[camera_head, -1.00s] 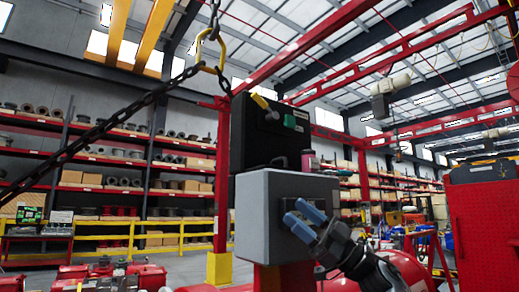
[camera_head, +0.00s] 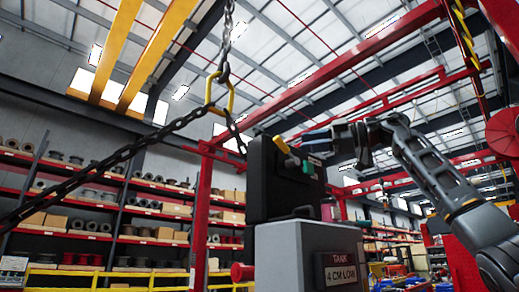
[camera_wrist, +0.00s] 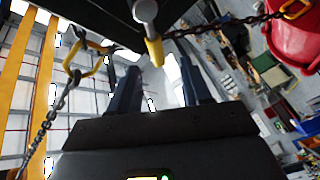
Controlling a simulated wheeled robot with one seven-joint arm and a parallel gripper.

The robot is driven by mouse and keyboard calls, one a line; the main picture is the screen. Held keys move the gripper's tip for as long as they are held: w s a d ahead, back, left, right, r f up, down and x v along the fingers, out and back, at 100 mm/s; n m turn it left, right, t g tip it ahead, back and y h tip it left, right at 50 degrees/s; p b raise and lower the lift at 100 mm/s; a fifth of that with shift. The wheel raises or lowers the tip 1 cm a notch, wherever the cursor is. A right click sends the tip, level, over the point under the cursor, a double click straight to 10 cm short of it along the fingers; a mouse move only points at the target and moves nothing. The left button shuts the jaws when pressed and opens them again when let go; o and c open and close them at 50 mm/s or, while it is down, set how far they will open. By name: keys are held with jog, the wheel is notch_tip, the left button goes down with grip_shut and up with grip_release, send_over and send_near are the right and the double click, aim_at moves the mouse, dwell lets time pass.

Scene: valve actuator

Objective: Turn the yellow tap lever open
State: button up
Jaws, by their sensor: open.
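The yellow tap lever (camera_head: 281,144) sticks out near the top of a black box (camera_head: 268,185) in the head view. In the wrist view the yellow lever (camera_wrist: 154,50) hangs from a light grey round stem, and its end shows in the gap between the fingertips. My gripper (camera_head: 308,137) is open and empty, reaching in from the right at about the lever's height. In the wrist view my gripper (camera_wrist: 158,62) has one dark blue finger on each side of the lever. I see no clear contact; the depth between fingers and lever is hard to judge.
A green button (camera_head: 308,167) sits on the box below my gripper. The box stands on a grey tank (camera_head: 295,255) with a label plate (camera_head: 340,272). A black chain with a yellow hook (camera_head: 220,92) hangs left of the box. A red frame post (camera_head: 202,215) stands behind.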

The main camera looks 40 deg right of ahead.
aim_at(285, 144)
jog(key=shift+r+p+x, duration=0.15)
jog(key=shift+p+x, duration=0.45)
jog(key=shift+x, duration=1.5)
jog(key=shift+r+p+x, duration=0.15)
jog(key=shift+p+x, duration=0.45)
jog(key=shift+x, duration=1.5)
jog(key=shift+c, duration=0.3)
grip_shut()
